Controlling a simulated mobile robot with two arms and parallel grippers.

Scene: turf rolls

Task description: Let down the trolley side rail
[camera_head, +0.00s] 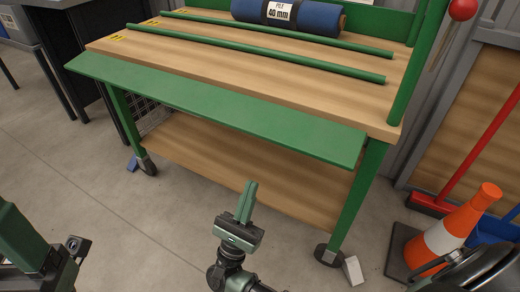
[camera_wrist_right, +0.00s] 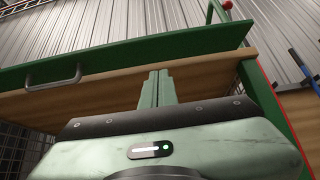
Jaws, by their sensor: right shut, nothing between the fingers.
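The trolley's side rail (camera_head: 215,108) is a long flat green panel along the near edge of the wooden deck (camera_head: 230,65). In the head view it slants outward from that edge; I cannot tell its exact angle. In the right wrist view the rail (camera_wrist_right: 130,57) crosses above my fingers, with a grey bar handle (camera_wrist_right: 54,78) on it at the left. My right gripper (camera_head: 249,188) is shut and empty, below and in front of the rail, apart from it. Its fingers (camera_wrist_right: 157,86) point up in the wrist view.
On the deck lie two green bars (camera_head: 270,62) and a blue roll (camera_head: 312,17) with a label. Below is a wooden shelf (camera_head: 225,165). An orange-and-white cone (camera_head: 445,238) and a red broom (camera_head: 430,204) stand at the right. The floor in front (camera_head: 130,220) is clear.

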